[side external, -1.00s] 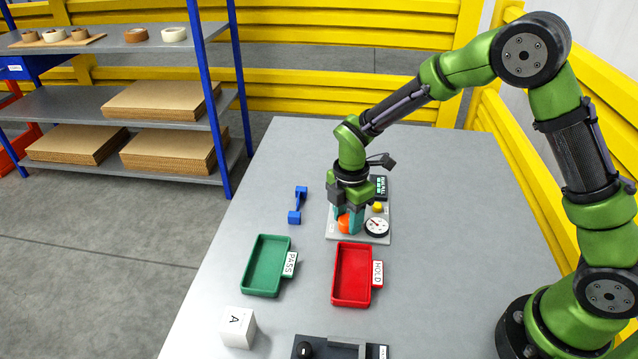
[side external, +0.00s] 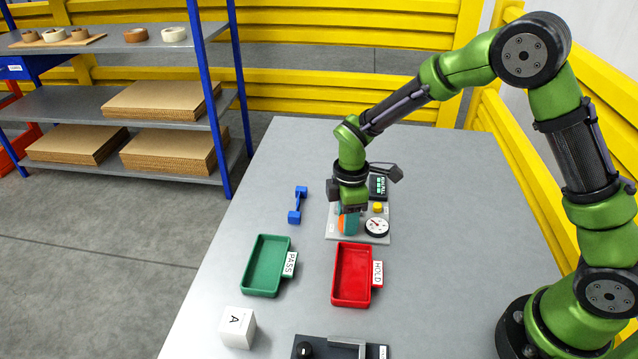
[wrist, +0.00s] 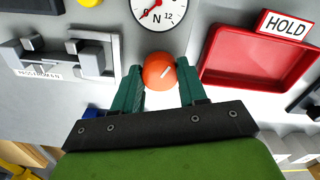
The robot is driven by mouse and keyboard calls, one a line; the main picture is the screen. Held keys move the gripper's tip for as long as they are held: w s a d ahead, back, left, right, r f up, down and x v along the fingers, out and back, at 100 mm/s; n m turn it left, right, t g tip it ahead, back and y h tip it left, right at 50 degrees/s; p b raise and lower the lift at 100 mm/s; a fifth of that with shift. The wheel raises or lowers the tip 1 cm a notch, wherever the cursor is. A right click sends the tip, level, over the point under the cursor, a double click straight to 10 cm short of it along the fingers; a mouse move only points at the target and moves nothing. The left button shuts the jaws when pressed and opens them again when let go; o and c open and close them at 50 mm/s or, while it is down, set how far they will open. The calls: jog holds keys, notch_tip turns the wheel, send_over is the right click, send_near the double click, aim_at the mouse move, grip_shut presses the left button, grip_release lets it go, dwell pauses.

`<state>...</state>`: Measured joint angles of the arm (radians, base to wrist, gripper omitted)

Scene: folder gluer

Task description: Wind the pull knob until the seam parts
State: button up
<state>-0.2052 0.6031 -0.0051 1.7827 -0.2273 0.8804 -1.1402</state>
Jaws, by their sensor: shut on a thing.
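The pull knob (wrist: 159,71) is orange and round with a white mark line, in the wrist view. My gripper (wrist: 160,82) has its teal fingers on both sides of the knob and is shut on it. In the side view my gripper (side external: 348,224) stands over the tester plate (side external: 373,239), and the knob (side external: 341,223) shows only as an orange sliver behind a finger. The round dial (side external: 377,227) with a red needle is beside the knob; it also shows in the wrist view (wrist: 160,10), marked N and 12. A grey clamp fixture (wrist: 62,58) sits on the plate; whether it holds a seam cannot be told.
A red HOLD tray (side external: 352,275) and a green PASS tray (side external: 266,265) lie in front of the plate. A blue part (side external: 297,205) lies to its left. A white A block (side external: 238,327) and a dark fixture (side external: 340,347) are at the near edge. The table's right side is clear.

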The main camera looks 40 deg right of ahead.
jog(key=m, duration=1.2)
jog(key=shift+m, duration=0.4)
jog(key=m, duration=0.6)
jog(key=shift+r, duration=0.1)
jog(key=m, duration=0.5)
jog(key=shift+m, duration=0.4)
jog(key=o, duration=1.1)
jog(key=shift+c, duration=0.2)
